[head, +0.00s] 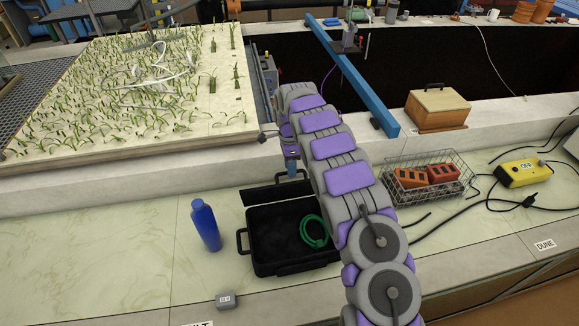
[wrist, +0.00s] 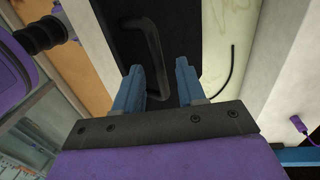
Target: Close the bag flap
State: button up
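The black bag (head: 262,255) stands open on the pale marbled counter, with a coiled green cable (head: 314,231) inside. Its flap (head: 262,194) is raised at the back edge, with a handle (head: 281,176) on top. My gripper (head: 291,166) is at the top of the flap near this handle, partly hidden by my arm. In the wrist view my gripper's two blue fingers (wrist: 158,77) are apart. The bent black handle (wrist: 152,45) shows beyond and between them against the black flap (wrist: 182,30). I cannot tell whether the fingers touch it. My arm covers the bag's right side.
A blue bottle (head: 206,226) stands just left of the bag, and a small grey block (head: 225,300) lies in front. To the right are a wire basket (head: 447,168) with orange bricks and a yellow device (head: 523,172) with black cables. Counter space at far left is clear.

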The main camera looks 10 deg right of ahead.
jog(key=shift+f, duration=0.2)
jog(key=shift+a, duration=0.45)
jog(key=c, duration=0.4)
jog(key=shift+s+d, duration=0.1)
jog(key=shift+d, duration=0.15)
grip_shut()
